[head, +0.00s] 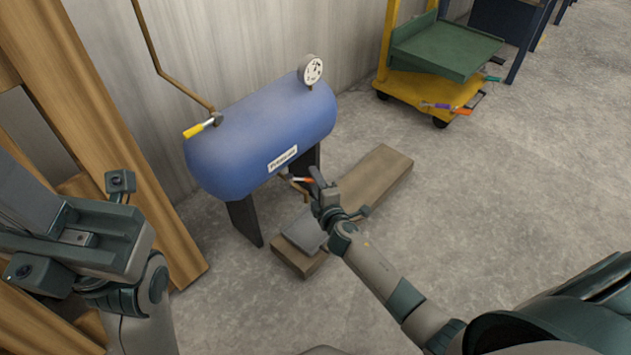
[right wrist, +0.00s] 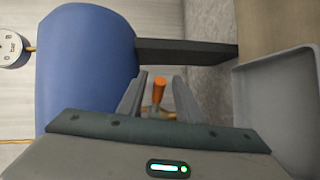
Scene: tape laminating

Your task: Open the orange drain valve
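The blue tank (head: 262,135) stands on dark legs against the wall. The orange drain valve (head: 300,180) sits under the tank at its front, on a thin copper-coloured pipe. My right gripper (head: 318,186) is at the valve, below the tank. In the right wrist view, the orange handle (right wrist: 159,90) shows between the two spread fingers (right wrist: 155,98), with gaps beside it. The gripper is open and not closed on the handle. My left gripper (head: 75,225) is at the left, away from the tank; its fingers do not show clearly.
A grey tray (head: 305,232) lies on a wooden beam (head: 375,180) below the valve. A yellow-handled valve (head: 200,127) and a gauge (head: 312,70) are on the tank. Wooden boards (head: 105,120) lean at the left. A yellow cart (head: 425,88) stands behind. The floor at right is clear.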

